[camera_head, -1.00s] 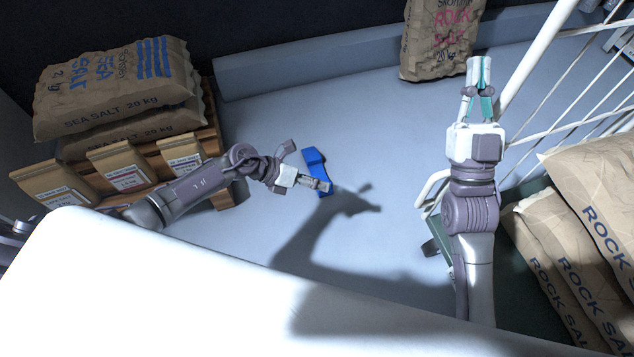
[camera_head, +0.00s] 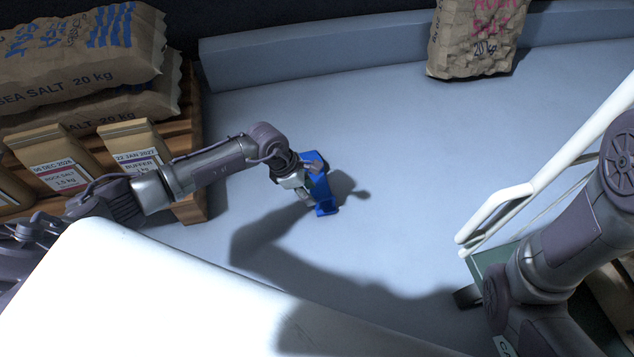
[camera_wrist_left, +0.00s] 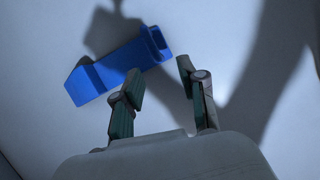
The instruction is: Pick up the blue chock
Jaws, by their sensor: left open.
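The blue chock (camera_head: 321,188) lies on the pale floor near the middle of the head view. It has a raised block at one end and also shows in the left wrist view (camera_wrist_left: 115,70). My left gripper (camera_head: 311,180) is over the chock in the head view and hides part of it. In the left wrist view its two fingers (camera_wrist_left: 159,84) are apart with nothing between them. The chock shows beyond the fingertips, mostly to the left. I cannot tell the exact height of the fingers above it. My right gripper is out of view.
Salt sacks (camera_head: 80,60) and smaller bags (camera_head: 135,150) sit on a wooden pallet (camera_head: 192,185) at left. A rock salt sack (camera_head: 470,40) stands at the back. A cart with a white rail (camera_head: 500,215) is at right. The floor around the chock is clear.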

